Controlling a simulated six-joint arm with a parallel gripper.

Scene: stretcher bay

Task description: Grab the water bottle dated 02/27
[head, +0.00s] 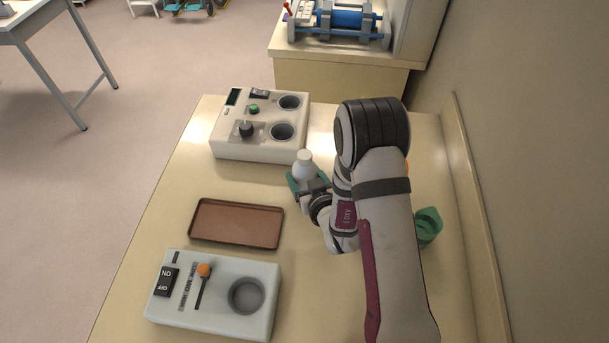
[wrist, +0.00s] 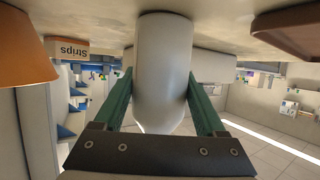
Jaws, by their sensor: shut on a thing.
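A white bottle (head: 304,163) with a narrower top stands upright between the jaws of my gripper (head: 307,181), near the middle of the table. In the wrist view, which is upside down, the bottle (wrist: 163,70) fills the centre, with a green finger on each side. My gripper is shut on it. I cannot tell whether its base touches the table. No date or label can be read on the side that shows.
A brown tray (head: 237,223) lies left of my gripper. A white control box (head: 262,145) with two round wells stands behind it, and a pale box (head: 215,295) with an orange-knobbed lever in front. A green holder (head: 428,226) is right of my arm. A box marked "Strips" (wrist: 68,47) shows in the wrist view.

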